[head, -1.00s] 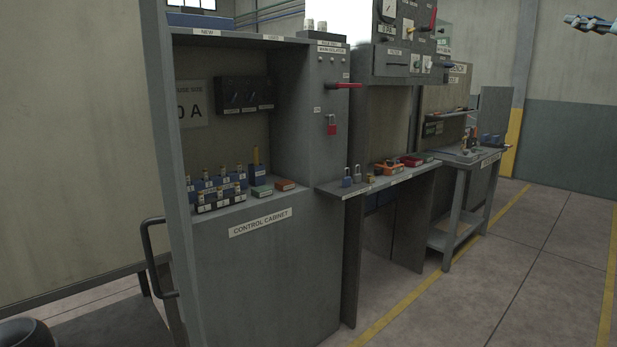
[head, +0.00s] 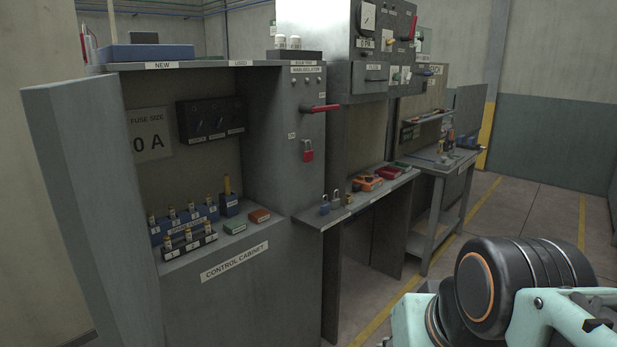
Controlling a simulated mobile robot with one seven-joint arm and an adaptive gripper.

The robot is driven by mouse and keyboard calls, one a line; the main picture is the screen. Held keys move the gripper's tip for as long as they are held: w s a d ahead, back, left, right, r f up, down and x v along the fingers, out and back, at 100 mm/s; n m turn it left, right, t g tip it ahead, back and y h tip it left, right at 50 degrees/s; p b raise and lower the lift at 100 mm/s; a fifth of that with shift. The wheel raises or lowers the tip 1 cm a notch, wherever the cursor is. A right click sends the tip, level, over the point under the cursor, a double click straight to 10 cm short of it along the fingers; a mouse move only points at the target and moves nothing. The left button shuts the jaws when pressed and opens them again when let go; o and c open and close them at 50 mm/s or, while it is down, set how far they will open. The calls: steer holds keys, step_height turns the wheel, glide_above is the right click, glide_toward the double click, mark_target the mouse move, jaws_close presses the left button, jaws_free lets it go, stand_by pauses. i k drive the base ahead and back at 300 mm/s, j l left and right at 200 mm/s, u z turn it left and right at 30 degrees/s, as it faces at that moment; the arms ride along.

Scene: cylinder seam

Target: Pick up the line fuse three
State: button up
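The open control cabinet (head: 215,290) holds a dark front fuse block (head: 190,248) with small labels that appear to read 1, 2 and 3. A small fuse stands at each label; the one at the right end, by label 3, is line fuse three (head: 207,228), upright in the block. It is small in the head view, so its fine detail cannot be made out. My gripper is not in view. Only a dark, pale green-edged link of my arm shows at the lower right, well apart from the fuses.
Behind the front block is a blue block (head: 184,224) of several fuses. The open cabinet door (head: 75,210) flanks the left side. Padlocks (head: 324,205) sit on the shelf further right.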

mark_target(206, 222)
steer(key=k+j+u, duration=0.15)
steer(key=j+u, duration=0.15)
steer(key=j, duration=0.5)
steer(key=j+u, duration=0.25)
steer(key=j, duration=0.5)
steer(key=l+u, duration=0.15)
steer(key=l, duration=0.75)
steer(key=i+l+u, duration=0.1)
steer(key=l, duration=0.25)
steer(key=i+l+u, duration=0.1)
steer(key=l, duration=0.3)
steer(key=i+l+u, duration=0.1)
steer(key=i, duration=0.25)
steer(key=i+l, duration=0.2)
steer(key=i, duration=0.45)
steer(key=l+z, duration=0.05)
steer(key=l, duration=0.05)
